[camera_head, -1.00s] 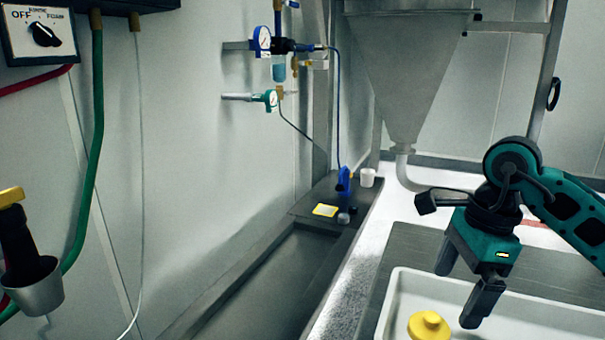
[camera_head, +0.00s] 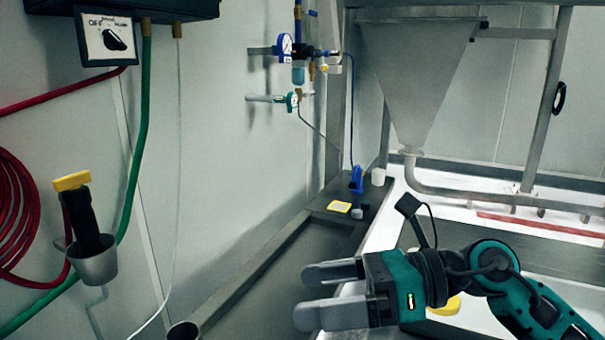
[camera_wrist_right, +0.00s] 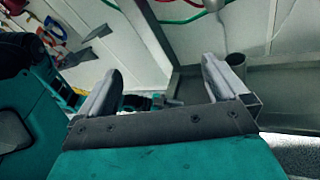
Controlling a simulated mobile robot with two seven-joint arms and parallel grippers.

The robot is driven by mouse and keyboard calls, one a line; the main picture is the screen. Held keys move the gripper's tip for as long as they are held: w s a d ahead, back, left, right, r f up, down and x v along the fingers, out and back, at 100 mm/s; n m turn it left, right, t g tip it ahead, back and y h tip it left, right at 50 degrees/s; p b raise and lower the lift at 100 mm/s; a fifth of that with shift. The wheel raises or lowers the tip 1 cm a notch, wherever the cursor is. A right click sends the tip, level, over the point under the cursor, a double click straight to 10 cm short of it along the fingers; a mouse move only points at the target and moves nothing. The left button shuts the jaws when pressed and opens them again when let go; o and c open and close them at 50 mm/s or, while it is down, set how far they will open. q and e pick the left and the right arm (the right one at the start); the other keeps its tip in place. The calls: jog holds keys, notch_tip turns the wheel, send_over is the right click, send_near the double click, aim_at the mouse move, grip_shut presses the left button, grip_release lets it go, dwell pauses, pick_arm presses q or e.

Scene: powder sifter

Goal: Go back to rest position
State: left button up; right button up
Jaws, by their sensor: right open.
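My right gripper (camera_head: 300,295) reaches in from the right in the head view, with its fingers pointing left. It is open, with a clear gap between the grey fingers and nothing held. The right wrist view shows both fingertips apart and empty (camera_wrist_right: 160,66). My left gripper cannot be made out. A yellow knobbed piece (camera_head: 447,307) lies behind my right arm, mostly hidden by it.
A steel hopper (camera_head: 415,75) stands at the back. A grey trough (camera_head: 290,275) runs along the wall. A yellow-topped tool sits in a wall cup (camera_head: 92,268) at left. A white cup (camera_head: 378,177) stands near a blue item (camera_head: 356,180).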

jog(key=w+d+r+m+t+y, duration=0.35)
jog(key=r+m+t, duration=0.25)
jog(key=m+t, duration=0.95)
jog(key=w+d+f+m+t+h, duration=0.1)
jog(key=d+f+m+t+h, duration=0.1)
jog(key=d+f+m+h, duration=0.55)
jog(key=w+d+f+m+t+h, duration=0.25)
jog(key=m+h, duration=0.65)
jog(key=m, duration=0.6)
jog(key=s+d+f+m+g+h, duration=0.45)
jog(key=s+f+m+g, duration=0.3)
jog(key=f, duration=0.55)
jog(key=s+f+m+g+y, duration=0.25)
jog(key=s+f+g, duration=0.7)
jog(key=s, duration=0.65)
jog(key=w+a+f+t, duration=0.2)
jog(key=w+f+t, duration=0.5)
jog(key=f, duration=0.2)
jog(key=shift+w+a+f+t+y, duration=0.15)
jog(key=shift+a+t+y, duration=0.15)
jog(key=shift+a+y, duration=0.1)
